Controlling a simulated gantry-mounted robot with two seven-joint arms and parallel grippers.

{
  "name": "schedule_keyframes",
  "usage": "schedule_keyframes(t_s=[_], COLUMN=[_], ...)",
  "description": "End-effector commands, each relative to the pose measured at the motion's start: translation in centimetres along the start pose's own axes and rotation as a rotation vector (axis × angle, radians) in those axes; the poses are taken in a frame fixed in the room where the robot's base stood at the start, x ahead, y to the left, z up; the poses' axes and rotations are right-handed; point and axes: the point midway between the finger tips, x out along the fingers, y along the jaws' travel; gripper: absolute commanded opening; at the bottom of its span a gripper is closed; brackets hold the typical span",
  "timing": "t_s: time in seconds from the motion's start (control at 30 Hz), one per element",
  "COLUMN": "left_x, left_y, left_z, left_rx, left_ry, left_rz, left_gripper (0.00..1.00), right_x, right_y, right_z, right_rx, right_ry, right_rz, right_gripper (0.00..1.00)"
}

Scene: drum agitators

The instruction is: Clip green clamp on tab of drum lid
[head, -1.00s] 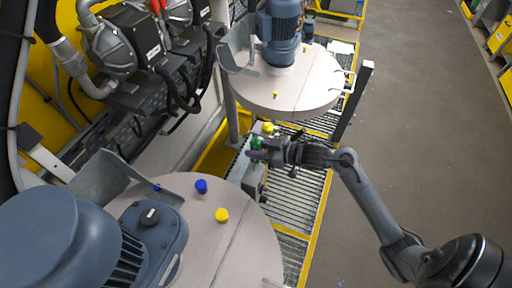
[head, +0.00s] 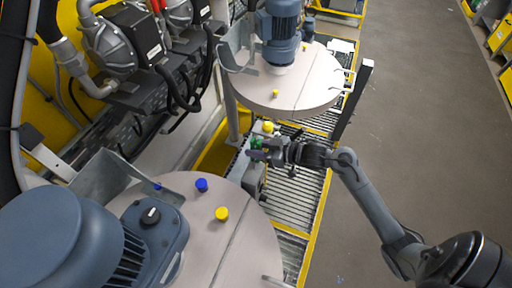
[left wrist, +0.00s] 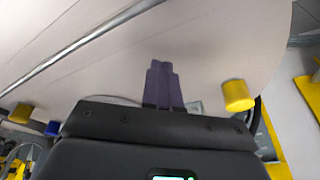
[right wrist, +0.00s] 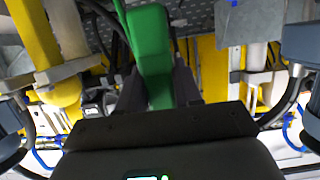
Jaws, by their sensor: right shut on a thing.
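My right gripper (head: 264,154) is over the roller conveyor between the two drum lids. It is shut on the green clamp (head: 256,143), which shows only as a small green patch in the head view. In the right wrist view the green clamp (right wrist: 150,50) stands up between the dark fingers (right wrist: 158,88). The near drum lid (head: 225,250) and far drum lid (head: 310,90) are round and pale. I cannot make out the lid's tab. In the left wrist view my left gripper (left wrist: 164,70) has its fingers together and empty, in front of a pale lid (left wrist: 215,50).
Blue motors (head: 282,35) stand on the lids, with yellow knobs (head: 222,213) and a blue knob (head: 202,185). Pumps and hoses (head: 125,45) line the left wall. A dark post (head: 352,102) stands right of the conveyor (head: 300,190). The floor (head: 425,130) at right is open.

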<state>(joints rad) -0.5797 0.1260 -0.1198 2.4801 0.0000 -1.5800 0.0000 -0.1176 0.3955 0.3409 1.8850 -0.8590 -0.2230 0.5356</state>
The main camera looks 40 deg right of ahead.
Motion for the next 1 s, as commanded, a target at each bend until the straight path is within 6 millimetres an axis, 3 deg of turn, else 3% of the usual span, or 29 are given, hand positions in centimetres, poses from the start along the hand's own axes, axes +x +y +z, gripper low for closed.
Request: schedule_keyframes(t_s=[1.0], left_x=[0.9], left_y=[0.3], left_z=[0.2], left_rx=[-0.01], left_ry=[0.002], left_rz=[0.008], left_gripper=[0.0], right_x=[0.6], right_y=[0.0], right_z=[1.9], right_rx=[0.0], right_ry=[0.001], right_rz=[0.0], right_gripper=[0.04])
